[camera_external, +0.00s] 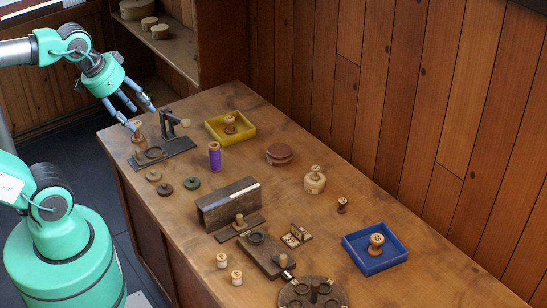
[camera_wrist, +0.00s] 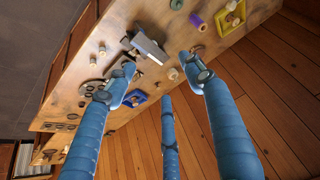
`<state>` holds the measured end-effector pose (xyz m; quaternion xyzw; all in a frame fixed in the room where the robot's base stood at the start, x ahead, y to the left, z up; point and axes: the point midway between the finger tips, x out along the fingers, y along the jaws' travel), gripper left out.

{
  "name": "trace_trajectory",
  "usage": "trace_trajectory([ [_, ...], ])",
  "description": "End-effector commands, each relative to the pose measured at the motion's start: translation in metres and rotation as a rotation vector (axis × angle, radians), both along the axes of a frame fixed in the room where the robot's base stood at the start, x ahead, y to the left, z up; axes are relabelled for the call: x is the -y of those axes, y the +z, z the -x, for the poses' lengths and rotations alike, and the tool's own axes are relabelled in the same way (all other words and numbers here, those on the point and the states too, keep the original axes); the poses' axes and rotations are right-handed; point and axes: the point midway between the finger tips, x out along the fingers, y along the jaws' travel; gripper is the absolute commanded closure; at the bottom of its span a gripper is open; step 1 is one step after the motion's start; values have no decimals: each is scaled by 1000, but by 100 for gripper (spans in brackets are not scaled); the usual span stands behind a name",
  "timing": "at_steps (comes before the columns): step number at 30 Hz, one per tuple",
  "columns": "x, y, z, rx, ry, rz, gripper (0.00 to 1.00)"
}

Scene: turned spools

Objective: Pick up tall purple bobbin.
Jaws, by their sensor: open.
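The tall purple bobbin (camera_external: 214,156) stands upright on the wooden table, with pale wooden ends. It also shows small in the wrist view, near the top edge (camera_wrist: 197,20). My gripper (camera_external: 142,115) is open and empty, above the table's far left end, left of the bobbin and well apart from it. In the wrist view my blue fingers (camera_wrist: 160,78) are spread, with the bobbin beyond the right finger's tip.
A dark stand (camera_external: 165,150) with a post is between my gripper and the bobbin. A yellow tray (camera_external: 248,133) lies behind the bobbin, and a dark block (camera_external: 228,203) in front. Small discs (camera_external: 192,183) lie left. A blue tray (camera_external: 361,268) is farther right.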

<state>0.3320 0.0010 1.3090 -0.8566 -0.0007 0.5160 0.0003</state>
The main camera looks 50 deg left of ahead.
Motion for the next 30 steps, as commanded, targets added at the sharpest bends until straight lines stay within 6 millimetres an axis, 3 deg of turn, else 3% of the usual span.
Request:
trace_trajectory([
  [8,-8,-1,-36,-53,8,-7,47],
  [17,-28,-16,-101,-141,21,-15,47],
  [30,-66,-71,-194,-271,34,-17,47],
])
